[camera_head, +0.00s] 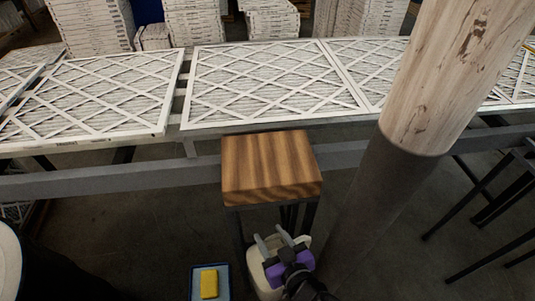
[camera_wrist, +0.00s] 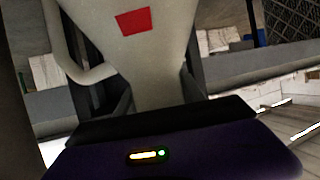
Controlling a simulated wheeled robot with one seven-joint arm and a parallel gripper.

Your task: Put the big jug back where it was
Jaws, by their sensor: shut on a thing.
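The big jug is cream-coloured. In the head view its body (camera_head: 258,278) shows low in front of the wooden stool, partly hidden by my gripper (camera_head: 275,241). In the wrist view the jug (camera_wrist: 160,60) fills the upper middle, with a red square patch on it and a loop handle at its left. My gripper's dark fingers stand on both sides of the jug's narrow part, and the gripper is shut on it. I cannot tell whether the jug's base touches anything.
A wooden-topped stool (camera_head: 270,165) with dark legs stands just beyond the jug. A blue tray (camera_head: 195,284) holding a yellow sponge (camera_head: 209,283) lies left of the jug. Behind runs a grey rail (camera_head: 120,180) and a conveyor with framed filters (camera_head: 270,85). The stool top is bare.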

